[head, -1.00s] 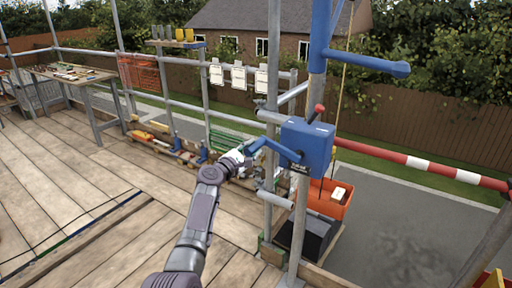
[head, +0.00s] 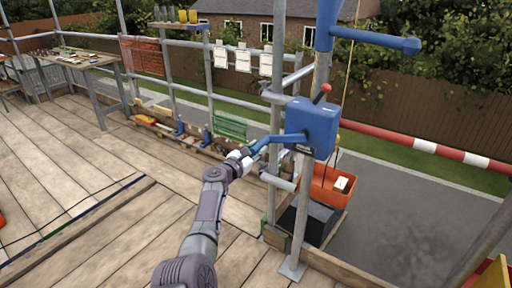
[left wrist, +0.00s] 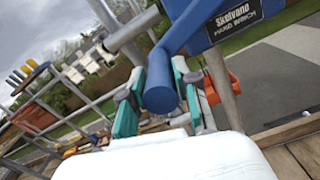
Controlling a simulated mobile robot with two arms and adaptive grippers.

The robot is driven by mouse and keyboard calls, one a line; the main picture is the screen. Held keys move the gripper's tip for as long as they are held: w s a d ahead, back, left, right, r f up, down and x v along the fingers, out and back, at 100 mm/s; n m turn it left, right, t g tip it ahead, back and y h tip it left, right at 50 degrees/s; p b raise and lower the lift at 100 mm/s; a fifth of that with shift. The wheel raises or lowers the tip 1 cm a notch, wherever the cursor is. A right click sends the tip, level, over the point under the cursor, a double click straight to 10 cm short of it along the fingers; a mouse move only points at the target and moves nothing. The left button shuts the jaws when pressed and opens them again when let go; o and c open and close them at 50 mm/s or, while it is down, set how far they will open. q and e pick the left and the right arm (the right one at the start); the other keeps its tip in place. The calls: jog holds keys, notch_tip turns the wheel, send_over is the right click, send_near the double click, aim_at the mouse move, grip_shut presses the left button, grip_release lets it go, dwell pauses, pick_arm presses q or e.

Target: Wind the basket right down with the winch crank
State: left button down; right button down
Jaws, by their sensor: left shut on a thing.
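The blue winch (head: 313,126) is fixed to a scaffold pole; its name plate shows in the left wrist view (left wrist: 232,22). Its blue crank (head: 284,140) sticks out to the left. My left gripper (head: 246,157) is shut on the crank's handle. In the left wrist view the round blue handle end (left wrist: 162,94) sits between the green finger pads of this gripper (left wrist: 160,84). The orange basket (head: 322,192) hangs on the rope (head: 348,75) beyond the poles, with a pale block in it. My right gripper is not in view.
A dark box (head: 313,224) stands near the foot of the poles. A red and white rail (head: 425,146) runs off to the right. A blue davit arm (head: 380,39) is overhead. The plank deck (head: 100,170) is open at left, with a workbench (head: 72,62) behind.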

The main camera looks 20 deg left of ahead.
pick_arm(q)
jog(key=shift+s+f, duration=0.1)
jog(key=shift+f, duration=0.3)
jog(key=c, duration=0.8)
grip_release()
jog(key=shift+a, duration=0.15)
jog(key=shift+c, duration=0.2)
jog(key=shift+r, duration=0.15)
jog(key=v, duration=1.2)
